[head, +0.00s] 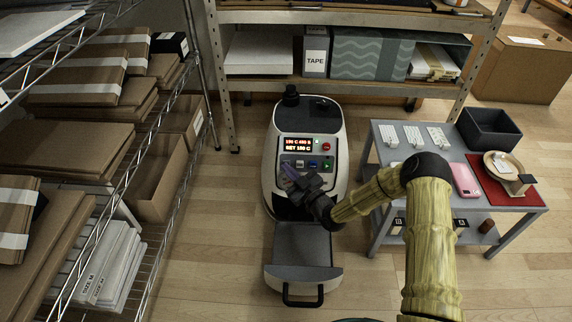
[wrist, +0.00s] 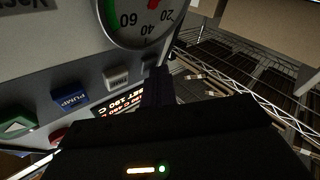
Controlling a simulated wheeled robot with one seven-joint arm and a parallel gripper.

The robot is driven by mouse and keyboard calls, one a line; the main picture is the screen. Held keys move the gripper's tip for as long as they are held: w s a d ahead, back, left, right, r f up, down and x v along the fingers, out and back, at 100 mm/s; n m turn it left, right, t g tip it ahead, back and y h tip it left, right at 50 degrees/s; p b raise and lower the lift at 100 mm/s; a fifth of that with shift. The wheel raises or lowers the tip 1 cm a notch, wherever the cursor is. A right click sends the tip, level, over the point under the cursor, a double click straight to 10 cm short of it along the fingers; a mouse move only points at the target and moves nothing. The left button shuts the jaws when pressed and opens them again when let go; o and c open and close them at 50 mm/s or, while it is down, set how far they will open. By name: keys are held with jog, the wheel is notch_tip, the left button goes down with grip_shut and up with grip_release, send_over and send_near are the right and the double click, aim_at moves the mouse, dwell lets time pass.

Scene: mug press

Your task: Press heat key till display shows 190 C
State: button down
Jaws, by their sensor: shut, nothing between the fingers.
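The press (head: 332,190) is a white and dark machine standing on the floor in the middle of the head view. Its lit display (head: 298,143) has a red line above a white line; the lower line seems to read SET 190 C, but the digits are small. In the wrist view the display (wrist: 122,104) is tilted and partly covered by my gripper. My gripper (head: 287,168) is shut and empty, with its fingertips at the left end of the key row. They also show in the wrist view (wrist: 157,82). The key at the fingertips is mostly hidden; contact cannot be told.
Beside the fingers are a white key (wrist: 117,77), a blue PUMP key (wrist: 70,98) and a green key (wrist: 15,126). A round gauge (wrist: 140,18) is close by. A grey table (head: 385,158) stands right, a wire shelf (head: 175,150) left.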

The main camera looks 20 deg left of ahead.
jog(key=shift+s+d+r+p, duration=0.1)
jog(key=shift+s+p, duration=0.15)
jog(key=shift+s, duration=0.15)
jog(key=shift+s+d+r+p, duration=0.1)
jog(key=shift+s+p, duration=0.1)
jog(key=shift+s, duration=0.15)
jog(key=shift+s+d+r+p, duration=0.2)
jog(key=shift+s+p, duration=0.3)
jog(key=shift+s, duration=0.3)
jog(key=shift+s+d+r+p, duration=0.2)
jog(key=shift+s+p, duration=0.25)
jog(key=shift+s, duration=0.35)
jog(key=shift+s+d+r+p, duration=0.2)
jog(key=shift+s+p, duration=0.3)
jog(key=shift+s, duration=0.3)
